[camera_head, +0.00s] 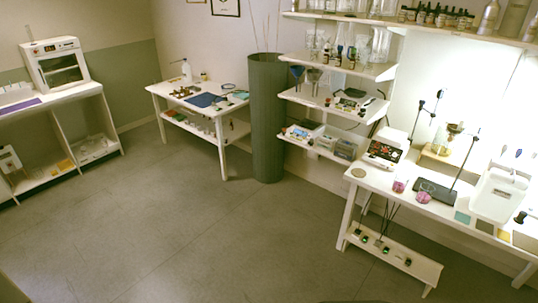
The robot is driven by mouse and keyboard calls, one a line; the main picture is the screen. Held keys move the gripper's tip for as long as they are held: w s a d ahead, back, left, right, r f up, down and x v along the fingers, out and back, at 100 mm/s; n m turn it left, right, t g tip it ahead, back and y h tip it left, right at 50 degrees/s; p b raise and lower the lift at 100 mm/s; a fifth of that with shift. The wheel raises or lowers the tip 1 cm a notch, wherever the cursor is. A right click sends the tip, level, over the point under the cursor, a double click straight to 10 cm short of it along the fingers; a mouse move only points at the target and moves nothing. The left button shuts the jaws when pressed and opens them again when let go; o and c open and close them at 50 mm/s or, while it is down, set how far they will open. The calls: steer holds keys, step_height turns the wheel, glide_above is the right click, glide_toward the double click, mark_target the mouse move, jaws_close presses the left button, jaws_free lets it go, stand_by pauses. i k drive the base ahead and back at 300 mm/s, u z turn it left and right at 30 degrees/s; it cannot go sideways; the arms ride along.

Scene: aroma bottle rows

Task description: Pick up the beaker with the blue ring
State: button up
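I cannot make out a beaker with a blue ring; the glassware is small and far off. Clear glassware (318,40) stands on the upper wall shelf, with dark blue funnel-like pieces (297,72) hanging at its left edge. Two small pink vessels stand on the right bench: one (399,186) to the left and one (424,197) near a black stand base. My gripper is not in view.
A white bench (355,182) with stands and devices is at the right, with a low shelf of several dark items (382,245) beneath. A tall grey-green cylinder (267,120) stands by the wall. A table (160,88) and oven (55,62) are further left. The middle floor is clear.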

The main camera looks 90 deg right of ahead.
mark_target(426, 191)
steer(key=z, duration=1.55)
steer(key=i, duration=0.1)
steer(key=z, duration=3.3)
steer(key=i, duration=0.2)
steer(key=z, duration=0.05)
